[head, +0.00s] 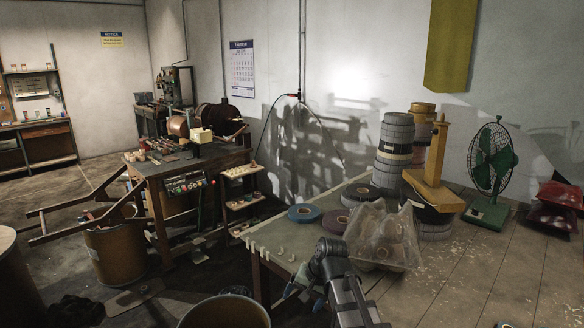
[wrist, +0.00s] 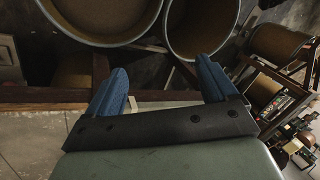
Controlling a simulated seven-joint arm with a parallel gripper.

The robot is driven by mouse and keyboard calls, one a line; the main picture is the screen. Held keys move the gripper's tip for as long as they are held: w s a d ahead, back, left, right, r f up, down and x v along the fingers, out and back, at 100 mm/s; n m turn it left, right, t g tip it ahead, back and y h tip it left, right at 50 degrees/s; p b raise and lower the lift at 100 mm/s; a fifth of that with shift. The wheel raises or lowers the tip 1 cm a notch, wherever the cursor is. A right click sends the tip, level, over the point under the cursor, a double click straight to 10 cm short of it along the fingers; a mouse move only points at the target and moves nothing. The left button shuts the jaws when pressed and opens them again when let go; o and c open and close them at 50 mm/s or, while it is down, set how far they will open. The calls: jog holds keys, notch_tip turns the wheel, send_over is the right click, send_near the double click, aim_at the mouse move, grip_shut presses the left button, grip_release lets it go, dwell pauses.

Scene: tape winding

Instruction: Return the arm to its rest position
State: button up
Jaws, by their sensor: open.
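My gripper (head: 304,285) is at the bottom middle of the head view, beside the front edge of the wooden table (head: 461,258). In the wrist view its two blue fingers (wrist: 161,88) stand wide apart with nothing between them. The gripper is open and empty. My grey arm comes up from the bottom edge of the head view.
Tape rolls (head: 304,213), a clear plastic bag (head: 385,236), a yellow stand (head: 433,165) and a green fan (head: 492,170) stand on the table. Round bins (wrist: 203,27) are on the floor beyond the fingers. A winding workbench (head: 190,163) is at the left.

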jog(key=s+d+f+m+g+h, duration=0.1)
jog(key=s+d+f+h, duration=0.1)
jog(key=s+d+f, duration=0.55)
jog(key=s+d+f+m+g+h, duration=0.1)
jog(key=s+d+f+g, duration=0.15)
jog(key=d+f, duration=0.85)
jog(key=s+d+f+m+g+h, duration=0.15)
jog(key=s+d+f, duration=0.4)
jog(key=f, duration=0.85)
jog(key=s+a+f+n+g, duration=0.1)
jog(key=s+a+f+n, duration=0.1)
jog(key=s, duration=0.6)
jog(key=s+a+f+n+g, duration=0.1)
jog(key=s+a+f+n, duration=0.1)
jog(key=s+a+f, duration=0.2)
jog(key=s+a+f+n+g, duration=0.1)
jog(key=s+a+f+n, duration=0.1)
jog(key=s+f, duration=0.6)
jog(key=s+a+y, duration=0.1)
jog(key=s, duration=0.3)
jog(key=shift+s+a+g, duration=0.3)
jog(key=shift+a+g, duration=0.1)
jog(key=shift+f, duration=0.1)
